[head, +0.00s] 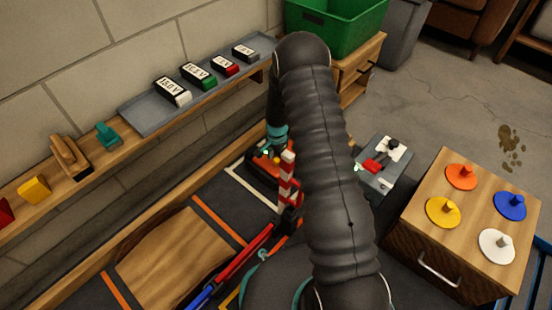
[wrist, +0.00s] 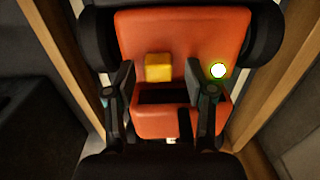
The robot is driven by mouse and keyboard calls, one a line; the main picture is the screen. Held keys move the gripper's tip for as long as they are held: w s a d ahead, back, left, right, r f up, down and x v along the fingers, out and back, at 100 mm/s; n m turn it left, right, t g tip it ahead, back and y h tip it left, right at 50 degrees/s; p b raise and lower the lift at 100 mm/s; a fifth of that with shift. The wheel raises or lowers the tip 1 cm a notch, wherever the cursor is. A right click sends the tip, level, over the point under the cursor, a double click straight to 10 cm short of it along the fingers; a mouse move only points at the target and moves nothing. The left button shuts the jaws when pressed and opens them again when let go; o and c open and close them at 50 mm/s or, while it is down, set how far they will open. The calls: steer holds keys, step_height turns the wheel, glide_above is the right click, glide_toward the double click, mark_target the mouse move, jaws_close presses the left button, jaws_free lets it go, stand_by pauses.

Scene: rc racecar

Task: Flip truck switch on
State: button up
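The orange truck (wrist: 225,38) with black wheels lies under my gripper in the wrist view. A yellow block-like part (wrist: 158,67) sits on its top, and a bright round light (wrist: 218,70) glows to the right. Below the yellow part is a dark rectangular recess (wrist: 165,96), with a small dark upright piece (wrist: 185,124) under it; I cannot tell which part is the switch. My gripper (wrist: 160,68) is open and empty, its fingertips on either side of the yellow part, with gaps. In the head view the truck (head: 262,168) is partly hidden by my arm.
A wall shelf (head: 125,150) holds a grey tray (head: 150,120) with labelled blocks. A red-and-white striped post (head: 287,180) stands close to the truck. To the right are a grey box (head: 385,180) with a red part and a wooden cabinet (head: 455,255) with coloured knobbed discs.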

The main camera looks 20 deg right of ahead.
mark_target(277, 160)
step_height(277, 160, up, 12)
stand_by(0.6)
stand_by(0.5)
steer(key=s+n+g, duration=0.2)
steer(key=s+n, duration=0.2)
steer(key=s, duration=0.2)
steer(key=s+a+r+n+t+p, duration=0.1)
steer(key=s+r+n+t+p, duration=0.1)
steer(key=s+r, duration=0.7)
steer(key=s+a+r+n+t+p, duration=0.1)
steer(key=s+r, duration=0.8)
steer(key=r, duration=1.1)
steer(key=s+r+n+t+p, duration=0.4)
steer(key=s+r, duration=0.5)
steer(key=r, duration=0.5)
steer(key=p, duration=0.2)
steer(key=shift+s+a+r+t+p, duration=0.3)
steer(key=shift+a+p, duration=0.05)
steer(key=shift+a, duration=0.05)
